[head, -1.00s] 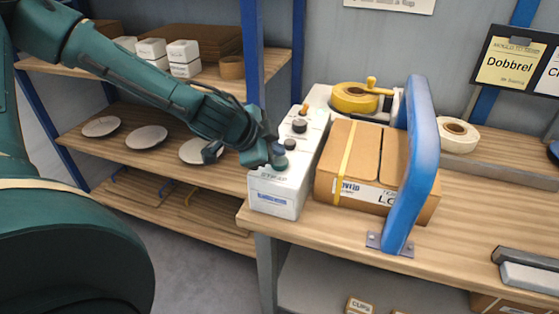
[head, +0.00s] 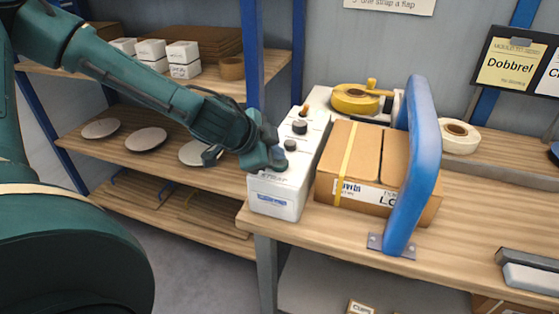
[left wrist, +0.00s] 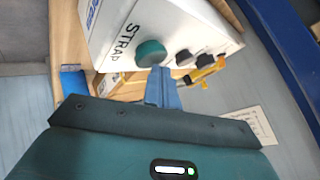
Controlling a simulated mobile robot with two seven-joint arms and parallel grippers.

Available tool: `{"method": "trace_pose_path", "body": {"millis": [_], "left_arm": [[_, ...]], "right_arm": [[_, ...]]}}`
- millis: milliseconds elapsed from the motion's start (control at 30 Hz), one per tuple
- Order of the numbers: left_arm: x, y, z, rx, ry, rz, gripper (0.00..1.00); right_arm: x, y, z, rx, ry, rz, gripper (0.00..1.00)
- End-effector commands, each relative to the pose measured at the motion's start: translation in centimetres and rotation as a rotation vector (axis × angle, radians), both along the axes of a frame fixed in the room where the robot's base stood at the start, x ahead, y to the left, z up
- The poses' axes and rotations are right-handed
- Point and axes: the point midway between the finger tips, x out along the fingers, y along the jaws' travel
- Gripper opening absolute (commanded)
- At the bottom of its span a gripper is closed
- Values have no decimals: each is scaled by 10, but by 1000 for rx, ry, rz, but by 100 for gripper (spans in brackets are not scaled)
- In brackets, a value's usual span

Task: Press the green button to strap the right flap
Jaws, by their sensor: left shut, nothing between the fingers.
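The white strapping machine (head: 275,198) stands at the left end of the bench, with a row of buttons on top. Its green button (left wrist: 151,53) shows in the left wrist view beside the word STRAP; in the head view it is mostly hidden by my gripper. My left gripper (left wrist: 161,72) is shut and empty, its fingertips right by the green button; I cannot tell whether they touch it. A cardboard box (head: 364,163) lies right of the machine. A yellow strap (head: 347,150) crosses its left flap; the right flap (head: 396,158) is bare. My right gripper is not in view.
A blue arch (head: 416,165) stands upright over the box's right side. A yellow tape roll (head: 355,98) is behind the box, and a white roll (head: 458,137) is to the right. Dark buttons (head: 299,127) sit close behind the green one. Shelves with plates (head: 146,139) are at left.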

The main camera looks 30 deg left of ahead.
Motion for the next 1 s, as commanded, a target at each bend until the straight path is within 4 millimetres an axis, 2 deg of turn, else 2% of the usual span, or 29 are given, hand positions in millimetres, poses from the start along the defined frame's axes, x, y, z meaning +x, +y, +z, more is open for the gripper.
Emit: {"method": "trace_pose_path", "body": {"millis": [733, 1000], "left_arm": [[0, 0, -6, 0, 2, 1, 0], [-1, 0, 6, -1, 2, 3, 0]], "right_arm": [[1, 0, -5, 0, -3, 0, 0], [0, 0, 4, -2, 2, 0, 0]]}}
